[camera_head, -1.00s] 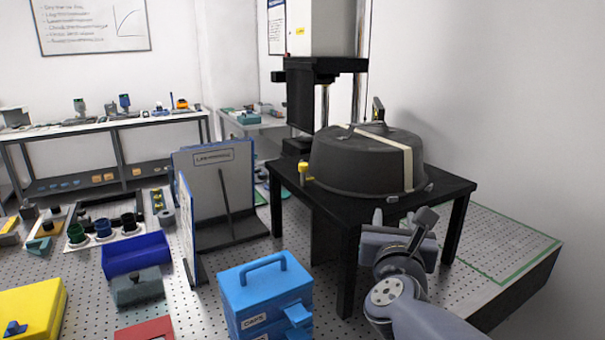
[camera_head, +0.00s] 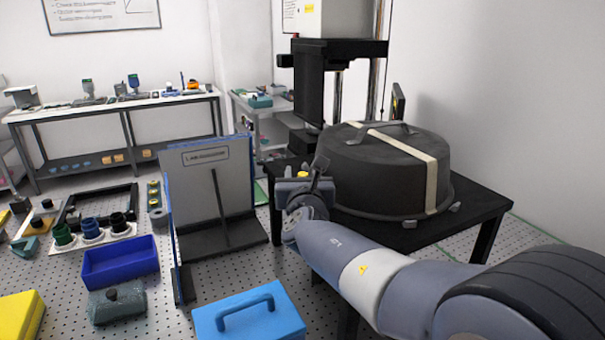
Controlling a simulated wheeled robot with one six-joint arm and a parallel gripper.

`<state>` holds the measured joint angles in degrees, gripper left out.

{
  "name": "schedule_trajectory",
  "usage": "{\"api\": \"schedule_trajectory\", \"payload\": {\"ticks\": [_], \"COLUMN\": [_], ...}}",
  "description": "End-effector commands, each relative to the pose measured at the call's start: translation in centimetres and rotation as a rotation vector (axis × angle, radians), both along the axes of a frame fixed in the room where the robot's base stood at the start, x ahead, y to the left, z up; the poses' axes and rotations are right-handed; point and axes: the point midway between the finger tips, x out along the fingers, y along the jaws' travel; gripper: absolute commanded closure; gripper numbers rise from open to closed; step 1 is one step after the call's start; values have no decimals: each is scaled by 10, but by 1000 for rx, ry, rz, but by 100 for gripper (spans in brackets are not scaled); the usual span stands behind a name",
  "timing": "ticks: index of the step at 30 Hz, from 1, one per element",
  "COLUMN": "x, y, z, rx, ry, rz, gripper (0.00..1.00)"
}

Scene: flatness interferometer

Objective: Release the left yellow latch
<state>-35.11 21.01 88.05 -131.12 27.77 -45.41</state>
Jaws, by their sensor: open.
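The left yellow latch (camera_head: 303,175) shows as a small yellow piece at the left edge of the dark round cover, mostly hidden behind my gripper. The cover (camera_head: 375,185) has a cream strap (camera_head: 432,180) over it and sits on a black table (camera_head: 478,207). My gripper (camera_head: 306,180) is in front of the latch, at the table's left edge, with its jaws open. I cannot tell whether it touches the latch.
A grey labelled panel (camera_head: 205,190) stands upright to the left of the table. A blue case (camera_head: 250,318) with a handle is below in front. A blue bin (camera_head: 120,262) lies farther left. A column machine (camera_head: 335,60) stands behind the cover.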

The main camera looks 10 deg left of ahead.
Motion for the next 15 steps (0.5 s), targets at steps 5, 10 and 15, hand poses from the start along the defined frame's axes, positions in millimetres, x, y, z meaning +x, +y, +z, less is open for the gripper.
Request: {"api": "schedule_trajectory", "payload": {"ticks": [5,10,15], "x": [0,0,0], "y": [0,0,0], "z": [0,0,0], "rx": [0,0,0], "ry": [1,1,1], "rz": [0,0,0], "gripper": [58,71,85]}}
